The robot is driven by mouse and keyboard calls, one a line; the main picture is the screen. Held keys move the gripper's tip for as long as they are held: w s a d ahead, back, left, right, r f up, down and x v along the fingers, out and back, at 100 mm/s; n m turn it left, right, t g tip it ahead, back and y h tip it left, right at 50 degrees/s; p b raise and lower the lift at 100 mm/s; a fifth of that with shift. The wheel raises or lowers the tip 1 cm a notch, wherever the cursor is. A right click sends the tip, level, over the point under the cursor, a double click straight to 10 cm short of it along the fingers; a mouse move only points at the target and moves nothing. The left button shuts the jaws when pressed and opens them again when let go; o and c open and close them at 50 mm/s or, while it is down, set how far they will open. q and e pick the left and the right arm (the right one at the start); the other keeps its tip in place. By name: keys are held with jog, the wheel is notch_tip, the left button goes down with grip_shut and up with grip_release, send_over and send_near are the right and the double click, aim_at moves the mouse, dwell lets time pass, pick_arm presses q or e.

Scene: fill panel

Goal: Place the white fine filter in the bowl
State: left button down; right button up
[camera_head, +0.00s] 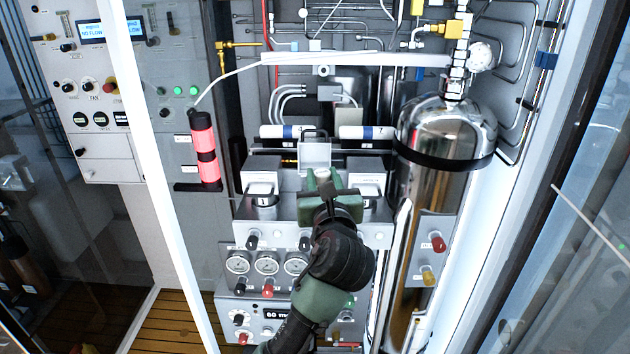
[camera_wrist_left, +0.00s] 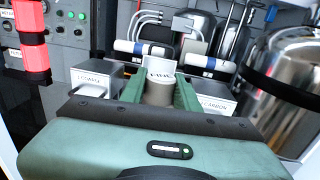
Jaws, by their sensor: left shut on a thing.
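My left gripper (camera_head: 324,182) is in the middle of the panel, in front of the row of filter housings. It is shut on the fine filter, a short pale cylinder that shows between the green fingers in the left wrist view (camera_wrist_left: 159,94). In the head view only a small part of the filter (camera_head: 323,174) shows. Right behind it stands a raised square lid (camera_head: 314,156), whose label appears to read FINE in the left wrist view. The middle bowl is hidden behind my gripper, so I cannot tell whether the filter is inside it or above it. My right gripper is not in view.
A labelled housing (camera_head: 262,188) stands closely on the left and another, marked CARBON (camera_wrist_left: 212,97), on the right. A large shiny tank (camera_head: 445,135) rises to the right. A red-and-black cylinder (camera_head: 205,150) hangs at the left. Gauges (camera_head: 267,264) and knobs sit below.

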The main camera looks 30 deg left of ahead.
pick_arm(q)
jog(key=x, duration=1.5)
notch_tip(320, 180, down, 7)
jog(key=shift+a+f, duration=0.1)
jog(key=shift+a, duration=0.05)
jog(key=c, duration=1)
grip_release()
jog(key=shift+w, duration=0.1)
jog(key=shift+c, duration=0.2)
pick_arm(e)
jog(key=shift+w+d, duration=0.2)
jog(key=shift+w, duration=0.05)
pick_arm(q)
jog(key=b+v, duration=0.4)
jog(key=v, duration=0.8)
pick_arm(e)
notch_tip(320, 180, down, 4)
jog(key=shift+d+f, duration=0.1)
